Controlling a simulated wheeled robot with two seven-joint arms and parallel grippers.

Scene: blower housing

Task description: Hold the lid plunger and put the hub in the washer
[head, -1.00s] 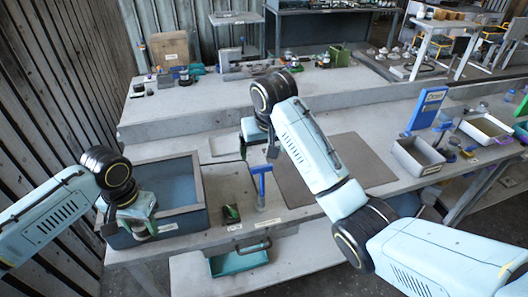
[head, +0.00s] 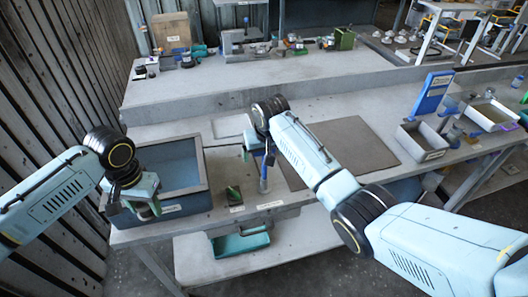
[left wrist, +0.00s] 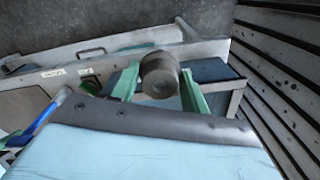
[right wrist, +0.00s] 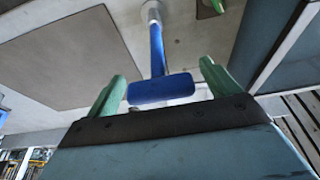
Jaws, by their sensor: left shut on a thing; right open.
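The hub (left wrist: 160,76), a dark grey cylinder, is gripped between the green fingers of my left gripper (head: 137,210). The head view shows this gripper at the near left edge of the washer (head: 207,172), a dark open tank with a blue inside. The lid plunger (head: 264,178) stands upright on the bench right of the washer; its blue T-handle shows in the right wrist view (right wrist: 163,89). My right gripper (head: 256,153) is open over the plunger, with its green fingers on either side of the handle and gaps visible. My right arm partly hides this spot in the head view.
A small green-and-black item (head: 234,196) lies between washer and plunger. A dark flat mat (head: 352,143) is bare to the right. A grey bin (head: 421,145) and blue board (head: 433,94) stand further right.

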